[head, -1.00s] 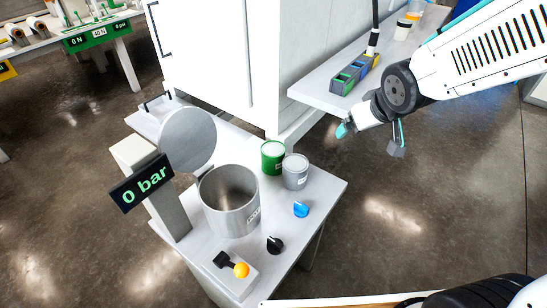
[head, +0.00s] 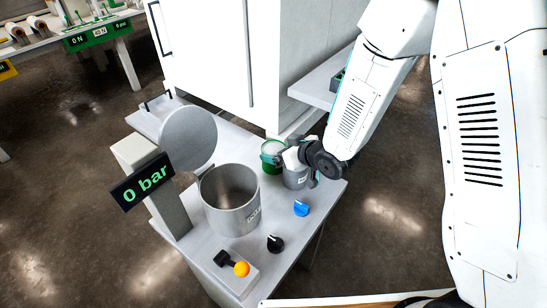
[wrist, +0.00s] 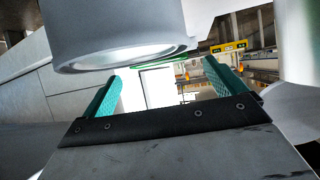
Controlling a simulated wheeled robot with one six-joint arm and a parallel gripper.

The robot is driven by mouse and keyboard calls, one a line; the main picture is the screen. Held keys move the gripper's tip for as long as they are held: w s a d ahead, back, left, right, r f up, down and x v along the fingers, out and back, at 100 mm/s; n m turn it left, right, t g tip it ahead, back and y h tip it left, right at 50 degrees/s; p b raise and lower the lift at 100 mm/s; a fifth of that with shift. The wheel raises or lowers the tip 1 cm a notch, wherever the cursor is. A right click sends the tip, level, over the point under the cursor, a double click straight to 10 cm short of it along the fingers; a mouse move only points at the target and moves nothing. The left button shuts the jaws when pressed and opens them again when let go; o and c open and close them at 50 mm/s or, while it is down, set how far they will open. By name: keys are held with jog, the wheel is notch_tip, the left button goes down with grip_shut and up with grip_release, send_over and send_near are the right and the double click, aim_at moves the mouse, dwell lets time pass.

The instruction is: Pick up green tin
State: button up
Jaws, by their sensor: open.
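I cannot tell whether a finger touches either tin.
A metal pot (head: 230,205) with its round lid raised stands left of the tins, by a "0 bar" display (head: 140,183). A white cabinet (head: 205,50) stands behind.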

aim_at(274, 148)
jog(key=x, duration=0.4)
jog(key=shift+w+f, duration=0.25)
jog(key=shift+f, duration=0.2)
jog(key=c, duration=1.4)
jog(key=shift+r, duration=0.1)
